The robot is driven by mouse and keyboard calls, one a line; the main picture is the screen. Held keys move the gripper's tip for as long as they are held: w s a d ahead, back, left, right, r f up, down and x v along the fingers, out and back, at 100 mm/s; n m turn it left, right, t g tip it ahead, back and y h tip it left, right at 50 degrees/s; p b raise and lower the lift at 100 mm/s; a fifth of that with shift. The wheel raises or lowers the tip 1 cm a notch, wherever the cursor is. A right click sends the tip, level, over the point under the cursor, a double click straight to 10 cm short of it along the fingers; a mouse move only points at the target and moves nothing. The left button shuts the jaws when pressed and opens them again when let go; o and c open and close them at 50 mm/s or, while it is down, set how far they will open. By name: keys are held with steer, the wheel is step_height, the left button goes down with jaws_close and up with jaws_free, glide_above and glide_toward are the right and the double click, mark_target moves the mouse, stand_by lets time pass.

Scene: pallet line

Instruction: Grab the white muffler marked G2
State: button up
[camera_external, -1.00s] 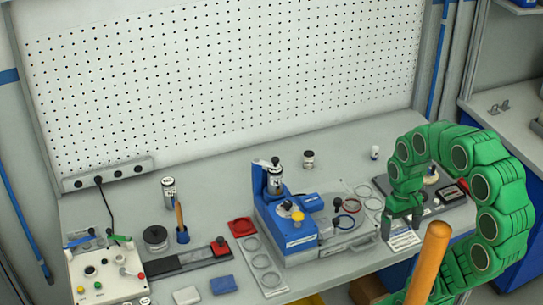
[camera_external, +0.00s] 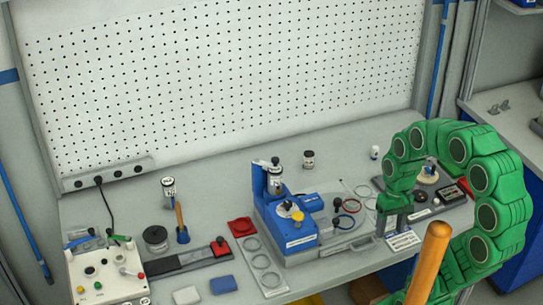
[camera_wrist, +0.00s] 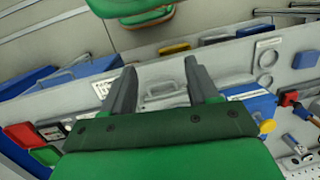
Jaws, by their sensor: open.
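No marking G2 is readable in either view, so I cannot tell which part is the muffler. Small cylindrical candidates stand on the bench in the external view: a white and dark cylinder (camera_external: 169,187) at the left, a dark-capped jar (camera_external: 308,160) at the back, and a small white cylinder (camera_external: 375,153) at the back right. Another metallic cylinder (camera_external: 275,180) sits in the blue fixture (camera_external: 285,228). My gripper (camera_external: 393,224) is open and empty over the front right of the bench, apart from these candidates. Its two fingers also show in the wrist view (camera_wrist: 160,66).
A control box (camera_external: 103,272) stands at the left front. A white ring plate (camera_external: 251,243) lies beside the blue fixture. A dark tray (camera_external: 455,203) lies to the right of my gripper. A pegboard (camera_external: 230,80) closes off the back. The rear strip of bench is mostly clear.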

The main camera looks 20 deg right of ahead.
steer(key=w+a+r+m+t+y, duration=0.1)
steer(key=w+a+m+y, duration=0.25)
steer(key=w, duration=0.55)
steer(key=w+a+r+m+t+y, duration=0.1)
steer(key=w+a+m+y, duration=0.2)
steer(key=w, duration=0.6)
steer(key=w+d+m+t+y, duration=0.35)
steer(key=w+m, duration=0.25)
steer(key=w, duration=0.9)
steer(key=m+t+h, duration=0.4)
steer(key=m+t, duration=0.4)
steer(key=m, duration=0.7)
glide_above(375, 153)
steer(key=s+a, duration=0.4)
steer(key=a, duration=0.1)
step_height(375, 153, down, 13)
steer(key=d+f+m, duration=0.1)
steer(key=d, duration=0.1)
steer(key=d+f+m+h, duration=0.1)
steer(key=d+f, duration=0.1)
steer(key=d, duration=0.1)
steer(key=d+f+m+h, duration=0.1)
steer(key=d+f, duration=0.1)
steer(key=shift+w+d+m+t, duration=0.1)
steer(key=shift+d+m+t, duration=0.25)
steer(key=shift+d, duration=0.05)
steer(key=shift+x, duration=3.8)
